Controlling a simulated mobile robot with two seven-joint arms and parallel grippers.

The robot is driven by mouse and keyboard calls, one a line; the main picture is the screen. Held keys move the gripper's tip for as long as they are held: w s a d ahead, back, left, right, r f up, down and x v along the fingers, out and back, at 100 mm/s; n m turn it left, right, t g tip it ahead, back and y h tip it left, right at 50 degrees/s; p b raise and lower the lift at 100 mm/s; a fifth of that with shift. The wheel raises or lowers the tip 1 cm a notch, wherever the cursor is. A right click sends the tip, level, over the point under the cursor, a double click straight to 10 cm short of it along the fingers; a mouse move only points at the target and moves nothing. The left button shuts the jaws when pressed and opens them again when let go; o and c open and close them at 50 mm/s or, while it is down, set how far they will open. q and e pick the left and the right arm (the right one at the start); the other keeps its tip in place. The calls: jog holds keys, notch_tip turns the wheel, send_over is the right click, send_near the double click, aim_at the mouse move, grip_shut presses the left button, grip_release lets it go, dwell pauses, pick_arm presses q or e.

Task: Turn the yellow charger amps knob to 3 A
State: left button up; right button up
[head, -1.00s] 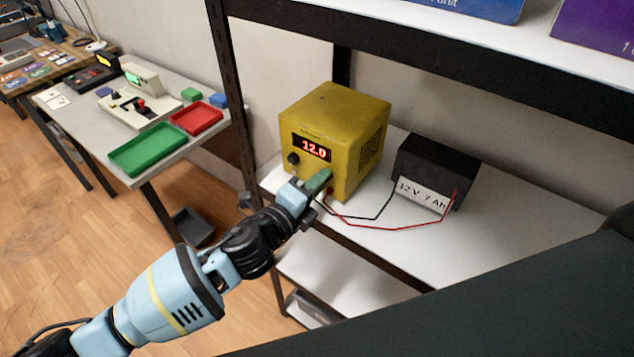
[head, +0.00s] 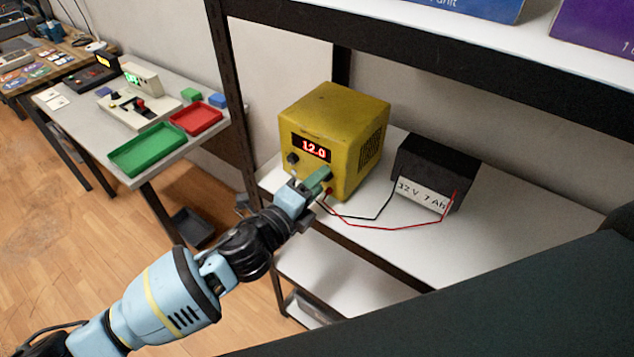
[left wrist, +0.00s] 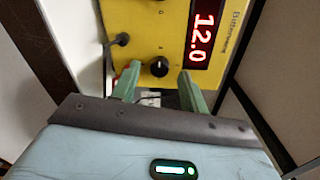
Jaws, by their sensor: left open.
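The yellow charger (head: 345,120) stands on the shelf, its red display (head: 312,148) reading 12.0. A black knob (head: 292,158) sits at the left below the display. A second black knob (head: 326,173) sits at the right, partly covered by my left gripper (head: 309,182). In the left wrist view this right-hand knob (left wrist: 160,66) lies ahead of my open left gripper (left wrist: 158,80), between the green fingertips. I cannot tell if they touch it. The knob's pointer setting and the small labels are too small to read. My right gripper is out of view.
A black 12 V battery (head: 436,168) stands right of the charger, joined by red and black leads. The leads' plugs, black (left wrist: 122,38) and red (left wrist: 130,72), sit close to one finger. A shelf post (head: 230,100) rises left of the charger.

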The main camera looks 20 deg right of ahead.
pick_arm(q)
jog(key=v, duration=0.7)
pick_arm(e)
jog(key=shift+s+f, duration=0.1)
pick_arm(q)
jog(key=shift+s+a, duration=0.1)
jog(key=shift+a, duration=0.05)
jog(key=s+a+f+n+t+y, duration=0.1)
jog(key=s+a+f+n+y, duration=0.15)
jog(key=a+f+n, duration=0.55)
jog(key=s+a+f+n+t+y, duration=0.1)
jog(key=s+a+f+n+y, duration=0.2)
jog(key=f+n, duration=0.5)
jog(key=s+a+f+n+g+y, duration=0.1)
jog(key=s+a+f+n+y, duration=0.2)
jog(key=s+a+f+n, duration=0.3)
jog(key=s+a+f+n+g+y, duration=0.2)
jog(key=s+a+f+n, duration=0.4)
jog(key=s+a, duration=0.3)
jog(key=shift+a+n+y, duration=0.4)
jog(key=shift+a+y, duration=0.35)
jog(key=shift+a, duration=0.25)
jog(key=shift+s, duration=0.1)
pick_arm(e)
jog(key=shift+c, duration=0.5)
